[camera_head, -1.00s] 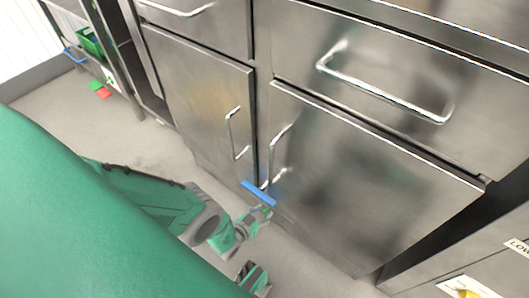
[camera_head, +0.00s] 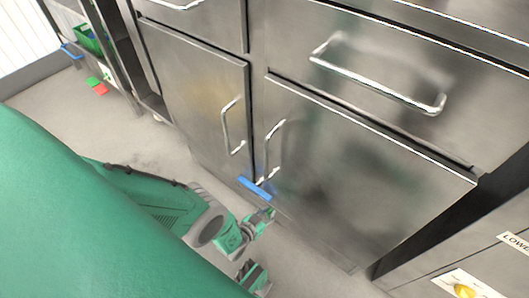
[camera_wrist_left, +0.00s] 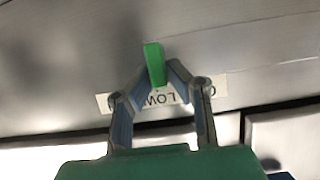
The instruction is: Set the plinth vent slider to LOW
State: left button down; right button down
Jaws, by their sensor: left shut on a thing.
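In the left wrist view, a green slider tab (camera_wrist_left: 154,64) stands upright between the fingertips of my left gripper (camera_wrist_left: 162,72). The gripper is shut on the tab. A white label (camera_wrist_left: 130,98) lies behind the fingers on the metal face. Its lettering appears upside down and seems to include LOW; the fingers cover part of it. In the head view, my left gripper (camera_head: 266,214) is low at the foot of the steel cabinet, beneath the doors. The tab cannot be made out there. My right gripper cannot be identified.
A blue bar (camera_head: 254,188) crosses the lower edge of the cabinet doors (camera_head: 350,165), just above my left gripper. Door and drawer handles (camera_head: 375,78) stick out. A panel with a yellow knob (camera_head: 465,290) is at lower right. Grey floor (camera_head: 120,125) is open at left.

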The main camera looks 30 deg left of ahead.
pick_arm(q)
jog(key=shift+d, duration=0.65)
jog(key=c, duration=1.8)
grip_release()
jog(key=shift+a, duration=0.2)
jog(key=shift+o, duration=1.2)
jog(key=shift+a+f, duration=0.15)
jog(key=shift+a, duration=0.15)
jog(key=v, duration=1.2)
jog(key=shift+d, duration=0.1)
